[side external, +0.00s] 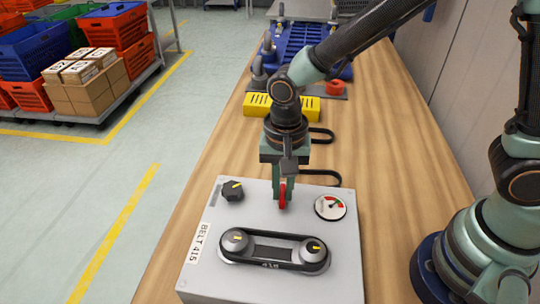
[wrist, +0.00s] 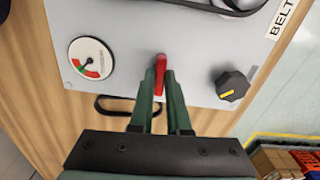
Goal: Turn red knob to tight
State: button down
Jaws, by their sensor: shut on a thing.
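The red knob (side external: 282,196) stands near the far edge of the grey box (side external: 210,262), between a black knob and a round gauge. In the wrist view the red knob (wrist: 160,74) shows as a narrow red bar. My gripper (side external: 281,190) is shut on the red knob from above, with a green finger on either side of it. The fingertips also show in the wrist view (wrist: 159,84). The gauge (side external: 331,206) has a white face with red and green zones and a needle; it also shows in the wrist view (wrist: 91,58). The fingers partly hide the knob.
The black knob (side external: 232,190) with a yellow mark is left of the gripper. A black belt (side external: 322,268) runs around two pulleys on the box. Loose black belts (side external: 322,177), yellow blocks (side external: 258,105) and a blue rack lie behind on the wooden table (side external: 400,170).

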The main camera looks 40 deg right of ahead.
aim_at(283, 193)
jog(key=shift+r+m, duration=0.1)
jog(key=shift+m, duration=0.4)
jog(key=c, duration=0.9)
grip_release()
notch_tip(283, 193, up, 12)
jog(key=shift+r, duration=0.1)
jog(key=s+d+r+n+t, duration=0.1)
jog(key=d+n+t, duration=0.1)
jog(key=d, duration=0.4)
jog(key=d+r+n+t, duration=0.1)
jog(key=d+n, duration=0.3)
jog(key=d, duration=0.2)
jog(key=s+d+r+n+t, duration=0.1)
jog(key=d+n+t, duration=0.1)
jog(key=d, duration=0.4)
jog(key=shift+s+d+r+n+t, duration=0.2)
jog(key=shift+s+r+n+t, duration=0.15)
jog(key=shift+n, duration=0.25)
